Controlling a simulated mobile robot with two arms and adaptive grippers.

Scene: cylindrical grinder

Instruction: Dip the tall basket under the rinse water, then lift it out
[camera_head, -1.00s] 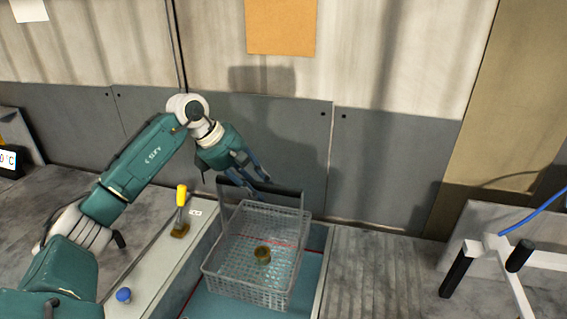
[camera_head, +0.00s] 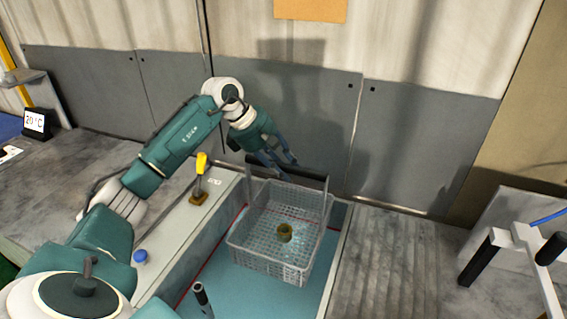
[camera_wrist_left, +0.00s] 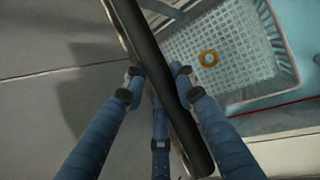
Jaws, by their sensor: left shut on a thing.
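The tall basket (camera_head: 272,262) is a grey mesh box with a dark bar handle (camera_head: 300,172) along its far side. It is upright over or in the teal rinse tank (camera_head: 211,291). I cannot tell whether its bottom is under the water. A brass-coloured ring (camera_head: 285,233) lies on the basket floor and also shows in the left wrist view (camera_wrist_left: 208,58). My left gripper (camera_head: 282,170) is shut on the handle. In the left wrist view its fingers (camera_wrist_left: 162,85) close around the dark bar (camera_wrist_left: 150,60). My right gripper is out of view.
A yellow-handled tool (camera_head: 200,178) and a blue knob (camera_head: 140,257) are on the tank's left ledge. A grey wall panel (camera_head: 335,110) rises close behind the arm. A white frame with black grips (camera_head: 525,240) stands at the right. The ribbed surface (camera_head: 385,270) beside the tank is clear.

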